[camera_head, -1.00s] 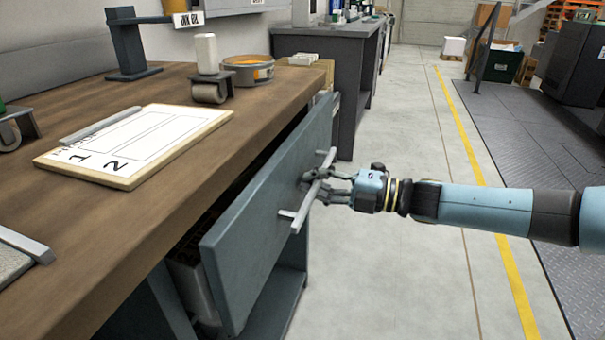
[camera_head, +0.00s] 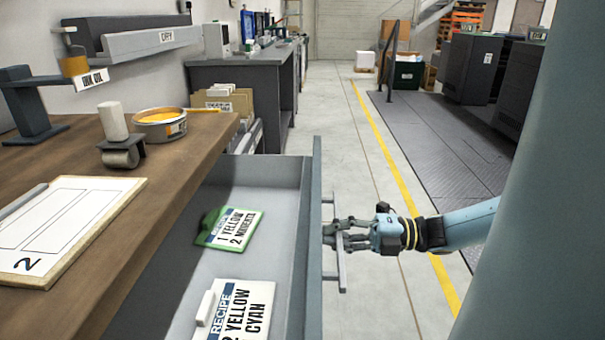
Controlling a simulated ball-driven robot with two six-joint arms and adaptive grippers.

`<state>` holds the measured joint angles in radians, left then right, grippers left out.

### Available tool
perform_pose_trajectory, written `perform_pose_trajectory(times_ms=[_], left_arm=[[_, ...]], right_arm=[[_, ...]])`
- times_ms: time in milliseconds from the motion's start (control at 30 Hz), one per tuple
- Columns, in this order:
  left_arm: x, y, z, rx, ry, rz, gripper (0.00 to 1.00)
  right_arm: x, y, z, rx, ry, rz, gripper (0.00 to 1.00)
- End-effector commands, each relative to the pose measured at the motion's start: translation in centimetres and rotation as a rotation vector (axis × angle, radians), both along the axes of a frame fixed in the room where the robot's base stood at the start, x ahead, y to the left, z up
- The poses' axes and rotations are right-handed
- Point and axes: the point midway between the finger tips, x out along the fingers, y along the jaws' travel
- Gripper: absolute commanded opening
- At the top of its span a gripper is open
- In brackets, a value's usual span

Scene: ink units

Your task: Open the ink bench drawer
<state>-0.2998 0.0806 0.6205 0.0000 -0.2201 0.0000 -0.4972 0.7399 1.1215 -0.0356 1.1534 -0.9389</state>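The ink bench drawer (camera_head: 312,210) stands pulled well out from under the wooden bench top (camera_head: 180,150). Its grey inside shows, with a green-edged recipe card (camera_head: 232,228) and a second recipe card (camera_head: 245,310) lying in it. The drawer's bar handle (camera_head: 341,268) is on its front, facing right. My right gripper (camera_head: 338,236) is at the handle, its fingers around the bar, and they look closed on it. My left gripper is not in view.
On the bench top are a clipboard sheet (camera_head: 60,225), a small roller (camera_head: 122,153), an orange ink tin (camera_head: 160,123) and a dark stand (camera_head: 30,105). Another grey bench (camera_head: 240,72) stands behind. The floor to the right of the drawer is clear.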

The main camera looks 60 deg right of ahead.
Motion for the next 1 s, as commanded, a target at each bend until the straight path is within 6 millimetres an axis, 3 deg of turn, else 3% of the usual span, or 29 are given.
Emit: perform_pose_trajectory(times_ms=[400, 700, 1000], left_arm=[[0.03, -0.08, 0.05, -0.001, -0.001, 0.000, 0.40], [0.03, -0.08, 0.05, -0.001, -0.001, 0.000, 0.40], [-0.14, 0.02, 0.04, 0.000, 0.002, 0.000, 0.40]], right_arm=[[-0.23, -0.20, 0.05, 0.000, -0.001, 0.000, 0.00], [-0.23, -0.16, 0.03, 0.000, 0.000, 0.000, 0.38], [-0.43, -0.25, -0.01, 0.000, 0.001, 0.000, 0.38]])
